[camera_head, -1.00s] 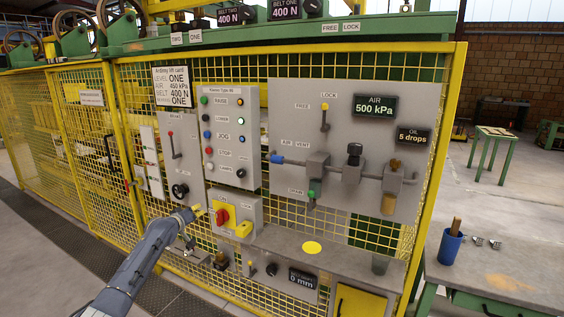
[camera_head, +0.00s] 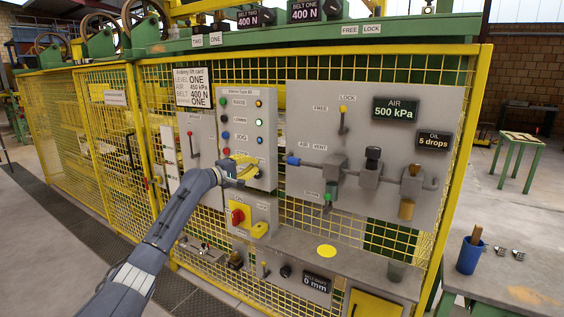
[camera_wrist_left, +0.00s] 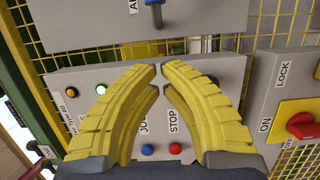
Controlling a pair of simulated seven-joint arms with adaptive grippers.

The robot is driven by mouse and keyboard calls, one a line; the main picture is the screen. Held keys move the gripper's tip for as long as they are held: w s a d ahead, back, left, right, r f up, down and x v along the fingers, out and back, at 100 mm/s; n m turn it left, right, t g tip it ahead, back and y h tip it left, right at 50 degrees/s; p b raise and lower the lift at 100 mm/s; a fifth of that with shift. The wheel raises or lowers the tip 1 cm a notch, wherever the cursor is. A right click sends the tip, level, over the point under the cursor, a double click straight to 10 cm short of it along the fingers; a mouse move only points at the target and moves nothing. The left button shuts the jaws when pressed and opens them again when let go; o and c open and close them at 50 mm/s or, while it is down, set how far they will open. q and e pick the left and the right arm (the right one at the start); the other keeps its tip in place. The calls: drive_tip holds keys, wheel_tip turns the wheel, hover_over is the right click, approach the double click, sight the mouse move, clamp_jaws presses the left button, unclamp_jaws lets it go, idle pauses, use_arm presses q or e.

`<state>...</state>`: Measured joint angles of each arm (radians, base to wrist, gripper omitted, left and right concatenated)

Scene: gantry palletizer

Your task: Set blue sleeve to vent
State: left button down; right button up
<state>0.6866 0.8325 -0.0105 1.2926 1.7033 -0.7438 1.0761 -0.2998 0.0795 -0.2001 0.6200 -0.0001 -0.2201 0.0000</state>
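The blue sleeve (camera_head: 293,160) sits at the left end of the horizontal grey air pipe, below the AIR and VENT labels (camera_head: 322,151). In the left wrist view a blue piece (camera_wrist_left: 153,3) with a grey rod end shows at the top edge, partly cut off, next to the start of an AIR label. My left gripper (camera_head: 250,161) is in front of the lower part of the button panel, left of the sleeve and apart from it. Its yellow fingers (camera_wrist_left: 161,68) meet at their tips with nothing seen between them. My right gripper is out of view.
The button panel (camera_head: 262,130) is behind my gripper, and a red rotary switch (camera_head: 238,216) on yellow is below it. The FREE/LOCK lever (camera_head: 343,120) is above the pipe, and a green-ended valve (camera_head: 328,198) hangs below. A grey ledge (camera_head: 360,268) juts out underneath.

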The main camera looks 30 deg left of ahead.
sight(294, 162)
use_arm(q)
drive_tip(key=shift+w, duration=0.1)
drive_tip(key=x, duration=1)
drive_tip(key=shift+d, duration=2)
